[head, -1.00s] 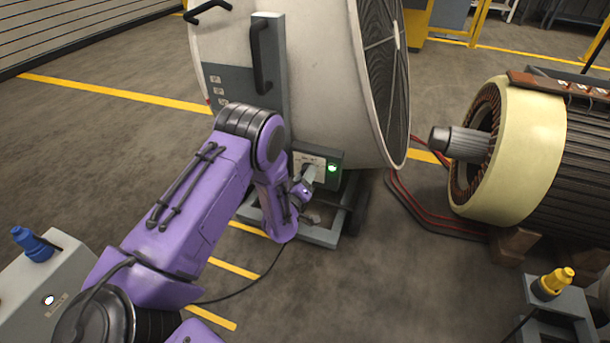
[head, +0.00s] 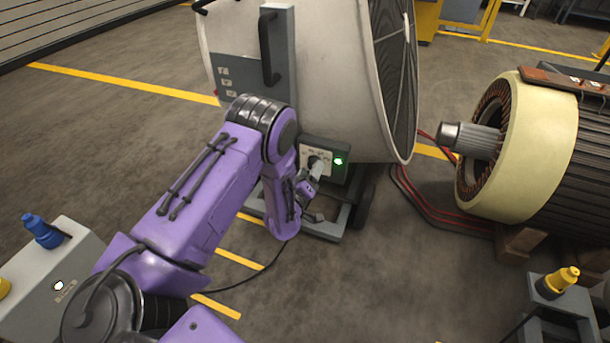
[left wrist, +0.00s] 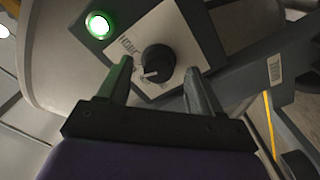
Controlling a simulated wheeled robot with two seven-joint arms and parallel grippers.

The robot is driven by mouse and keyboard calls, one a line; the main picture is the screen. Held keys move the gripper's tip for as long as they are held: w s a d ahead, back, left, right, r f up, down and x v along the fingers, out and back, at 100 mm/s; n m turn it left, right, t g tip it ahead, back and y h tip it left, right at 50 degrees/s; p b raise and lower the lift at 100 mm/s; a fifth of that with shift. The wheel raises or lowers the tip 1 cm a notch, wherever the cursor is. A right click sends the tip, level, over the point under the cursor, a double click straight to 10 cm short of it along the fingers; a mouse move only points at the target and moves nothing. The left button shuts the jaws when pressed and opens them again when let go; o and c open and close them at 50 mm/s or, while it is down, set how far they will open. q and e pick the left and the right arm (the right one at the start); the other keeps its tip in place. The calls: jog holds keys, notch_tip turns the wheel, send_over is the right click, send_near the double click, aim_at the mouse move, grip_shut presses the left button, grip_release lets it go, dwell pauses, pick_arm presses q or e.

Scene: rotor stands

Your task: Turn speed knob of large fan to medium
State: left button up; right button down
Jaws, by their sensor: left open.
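The large fan (head: 335,95) has a pale round housing with a grille. Low on its side is a control box with a pale knob plate (head: 312,154) and a lit green light (head: 339,161). In the left wrist view the black speed knob (left wrist: 158,61) has a white pointer line, between and just beyond my fingertips. The green light (left wrist: 99,24) is at its upper left. My left gripper (head: 318,168) is open in front of the plate; its two fingers also show in the left wrist view (left wrist: 158,78), one on each side of the knob. Contact cannot be told. My right gripper is not in view.
A large motor with a cream ring (head: 525,145) and steel shaft stands on wooden blocks at the right. Red cables (head: 420,195) lie on the floor beside the fan. A grey box with a blue plug (head: 40,230) is at the lower left.

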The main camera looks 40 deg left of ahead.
pick_arm(q)
jog(key=p+v, duration=0.1)
jog(key=v, duration=0.8)
